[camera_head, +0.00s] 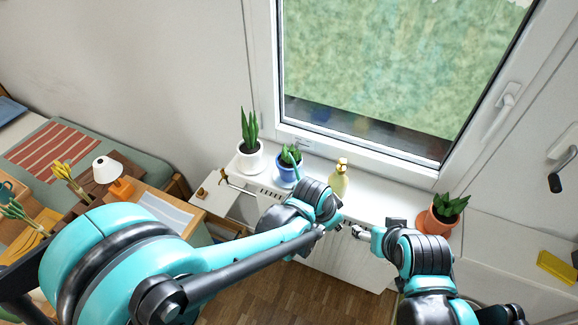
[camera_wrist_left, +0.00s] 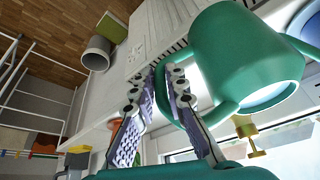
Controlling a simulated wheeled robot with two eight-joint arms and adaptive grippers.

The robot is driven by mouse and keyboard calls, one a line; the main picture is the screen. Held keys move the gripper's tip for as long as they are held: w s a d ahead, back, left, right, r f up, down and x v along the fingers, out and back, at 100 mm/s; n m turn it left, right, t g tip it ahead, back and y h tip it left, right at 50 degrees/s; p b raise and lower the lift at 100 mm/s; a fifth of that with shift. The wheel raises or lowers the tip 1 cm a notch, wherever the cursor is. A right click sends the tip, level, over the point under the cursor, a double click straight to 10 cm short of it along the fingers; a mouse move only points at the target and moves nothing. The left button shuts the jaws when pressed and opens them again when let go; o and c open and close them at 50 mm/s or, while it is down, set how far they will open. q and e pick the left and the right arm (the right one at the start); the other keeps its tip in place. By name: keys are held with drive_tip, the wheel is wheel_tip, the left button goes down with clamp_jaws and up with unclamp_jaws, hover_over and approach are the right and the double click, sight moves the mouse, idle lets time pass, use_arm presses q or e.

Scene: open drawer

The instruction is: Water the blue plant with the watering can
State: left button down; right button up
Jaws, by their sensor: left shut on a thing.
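The green watering can (camera_wrist_left: 243,58) fills the right of the left wrist view. My left gripper (camera_wrist_left: 166,82) is shut on its handle. In the head view my left wrist hides most of the can; a thin green part (camera_head: 293,166) shows in front of the plant in the blue pot (camera_head: 286,174). That pot stands on the white sill, and its blue edge shows at the top right of the left wrist view (camera_wrist_left: 307,22). My right gripper (camera_head: 366,234) is in front of the sill, away from the can; its finger opening is unclear.
On the sill (camera_head: 385,198) are a white potted plant (camera_head: 249,158), a yellow bottle (camera_head: 340,180) close to my left wrist, and an orange potted plant (camera_head: 438,218) beside my right arm. The window (camera_head: 390,70) is behind.

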use_arm(q)
drive_tip(key=s+r+p, duration=0.1)
drive_tip(key=s+r, duration=0.1)
drive_tip(key=s+a+r+p, duration=0.1)
drive_tip(key=r+p, duration=0.1)
drive_tip(key=shift+s+a, duration=0.1)
drive_tip(key=shift+s, duration=0.3)
idle(0.4)
drive_tip(key=w+a+f+n+y+b, duration=0.1)
drive_tip(key=w+a+f+n+b, duration=0.1)
drive_tip(key=a+f, duration=0.3)
drive_tip(key=w+a+f+n+t+y+b, duration=0.1)
drive_tip(key=w+a+f+n+b, duration=0.2)
drive_tip(key=a, duration=0.9)
drive_tip(key=w+a+f+n+y+b, duration=0.1)
drive_tip(key=w+a+f+n+b, duration=0.1)
drive_tip(key=a+f+n+b, duration=0.3)
drive_tip(key=a+f+b, duration=0.1)
drive_tip(key=a+f, duration=0.1)
drive_tip(key=a, duration=0.2)
drive_tip(key=shift+w+f+t+y, duration=0.15)
drive_tip(key=shift+f+t+y, duration=0.15)
drive_tip(key=shift+y, duration=0.1)
drive_tip(key=shift+d, duration=0.1)
